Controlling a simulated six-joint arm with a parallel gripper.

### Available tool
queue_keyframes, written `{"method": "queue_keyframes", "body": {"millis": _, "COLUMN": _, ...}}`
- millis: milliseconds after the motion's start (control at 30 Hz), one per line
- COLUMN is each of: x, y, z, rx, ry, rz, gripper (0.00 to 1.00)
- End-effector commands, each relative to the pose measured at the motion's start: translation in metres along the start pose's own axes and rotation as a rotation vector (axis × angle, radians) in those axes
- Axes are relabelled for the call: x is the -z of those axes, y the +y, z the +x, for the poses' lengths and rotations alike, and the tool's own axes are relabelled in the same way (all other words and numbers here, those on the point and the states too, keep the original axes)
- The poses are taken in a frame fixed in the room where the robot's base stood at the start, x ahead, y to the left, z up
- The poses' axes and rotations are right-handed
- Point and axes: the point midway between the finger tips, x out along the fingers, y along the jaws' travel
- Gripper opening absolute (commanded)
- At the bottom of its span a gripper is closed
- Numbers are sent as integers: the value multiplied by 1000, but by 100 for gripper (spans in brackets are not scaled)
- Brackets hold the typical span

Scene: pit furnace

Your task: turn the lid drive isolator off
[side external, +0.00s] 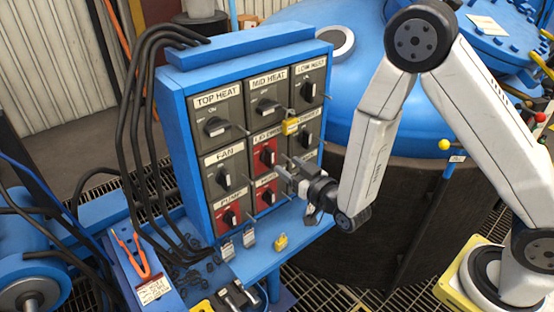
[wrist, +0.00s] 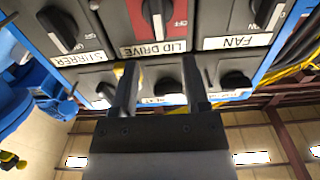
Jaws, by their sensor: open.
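The lid drive isolator is a red plate with a black rotary knob (side external: 267,157) in the middle of the blue panel (side external: 190,180). In the upside-down wrist view, the lid drive knob (wrist: 154,10) is at the top edge, partly cut off, with a white pointer line running about vertically and "OFF" to its right. My gripper (side external: 283,178) is in front of the panel, low and right of the lid drive knob. In the wrist view my gripper (wrist: 158,75) is open, its two fingers apart with nothing held between them. Contact with the panel cannot be judged.
Neighbouring switches are fan (side external: 223,178), stirrer (side external: 305,138) and mid heat (side external: 266,106). Thin rods stick out beside the knobs. A yellow padlock (side external: 290,126) hangs above right of lid drive. More padlocks (side external: 249,240) sit on the ledge. Black cables (side external: 128,110) run at left.

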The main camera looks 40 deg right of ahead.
Motion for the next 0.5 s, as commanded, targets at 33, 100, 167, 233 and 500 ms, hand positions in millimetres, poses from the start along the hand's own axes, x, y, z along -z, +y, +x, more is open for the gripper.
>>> {"method": "queue_keyframes", "body": {"millis": 33, "x": 0, "y": 0, "z": 4, "rx": -1, "ry": 2, "rz": 0, "gripper": 59}}
{"method": "queue_keyframes", "body": {"millis": 100, "x": 0, "y": 0, "z": 12, "rx": -2, "ry": 1, "rz": 0, "gripper": 59}}
{"method": "queue_keyframes", "body": {"millis": 167, "x": 0, "y": 1, "z": 18, "rx": -1, "ry": 2, "rz": 0, "gripper": 59}}
{"method": "queue_keyframes", "body": {"millis": 233, "x": 0, "y": 0, "z": 26, "rx": -1, "ry": 1, "rz": 1, "gripper": 59}}
{"method": "queue_keyframes", "body": {"millis": 500, "x": 0, "y": 0, "z": 55, "rx": -1, "ry": 1, "rz": 0, "gripper": 59}}
